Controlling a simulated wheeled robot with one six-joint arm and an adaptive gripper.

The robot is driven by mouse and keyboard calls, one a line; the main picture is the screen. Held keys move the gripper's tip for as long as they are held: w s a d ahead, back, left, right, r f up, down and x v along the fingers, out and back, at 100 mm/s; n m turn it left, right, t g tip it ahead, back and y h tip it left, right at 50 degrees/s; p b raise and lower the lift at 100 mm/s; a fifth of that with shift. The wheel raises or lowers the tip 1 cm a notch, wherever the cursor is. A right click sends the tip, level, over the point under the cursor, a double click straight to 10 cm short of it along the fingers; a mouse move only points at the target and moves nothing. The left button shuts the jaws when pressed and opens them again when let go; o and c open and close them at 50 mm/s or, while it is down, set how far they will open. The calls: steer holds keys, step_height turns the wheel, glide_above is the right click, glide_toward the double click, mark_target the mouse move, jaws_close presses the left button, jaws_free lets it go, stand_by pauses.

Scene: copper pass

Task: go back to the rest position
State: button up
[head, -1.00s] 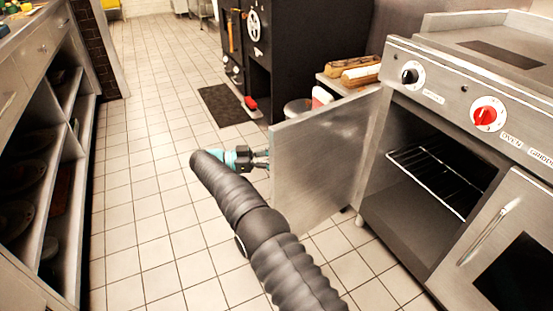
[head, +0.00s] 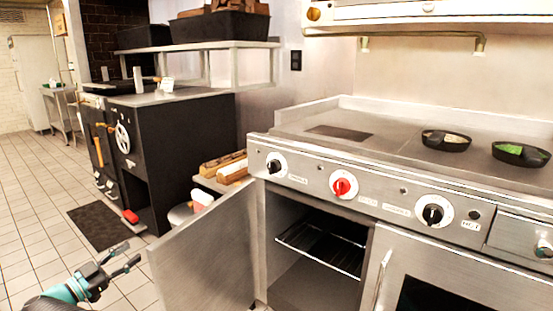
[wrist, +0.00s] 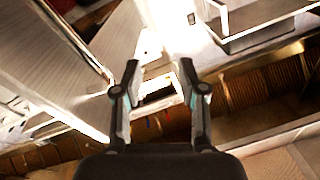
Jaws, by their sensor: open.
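My gripper (head: 126,262) is at the lower left of the head view, with its fingers apart and nothing between them. It is over the tiled floor, to the left of the open oven door (head: 205,262), and looks apart from it. The wrist view also shows my gripper (wrist: 160,85) with its two fingers spread and empty. Most of my arm is out of the head view.
The oven (head: 318,250) stands open with a wire rack (head: 322,248) inside. Two black pans (head: 446,141) (head: 521,154) sit on the cooktop. A black stove (head: 185,150) stands at the back left. Tiled floor (head: 35,215) is free at the left, with a dark mat (head: 100,228).

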steer(key=w+d+r+n+t+y, duration=0.2)
steer(key=w+d+r+y, duration=0.15)
steer(key=w+r, duration=0.5)
steer(key=w+d+r+n+t+y, duration=0.1)
steer(key=w+d+r+t+y, duration=0.3)
steer(key=r, duration=0.7)
steer(key=d+r+n+g+y, duration=0.25)
steer(key=d+r, duration=0.25)
steer(key=d, duration=0.3)
steer(key=d+r+n+g+y, duration=0.1)
steer(key=d+r+n+y, duration=0.3)
steer(key=d+r, duration=0.3)
steer(key=s+d+f+n+g+y, duration=0.1)
steer(key=s+d+f+n+g, duration=0.35)
steer(key=s+d, duration=1.15)
steer(key=s+d+f+m+g+h, duration=0.1)
steer(key=s+d+f+g, duration=0.1)
steer(key=s+d+f, duration=0.4)
steer(key=s+d+f+m+g+h, duration=0.1)
steer(key=s+d+f+g+h, duration=0.1)
steer(key=s+d+f, duration=0.4)
steer(key=s+d+f+m+g+h, duration=0.1)
steer(key=s+d+f+g, duration=0.3)
steer(key=s, duration=1)
step_height(320, 180, down, 3)
steer(key=d, duration=0.2)
steer(key=shift+s+d+h, duration=0.3)
steer(key=shift+d, duration=0.1)
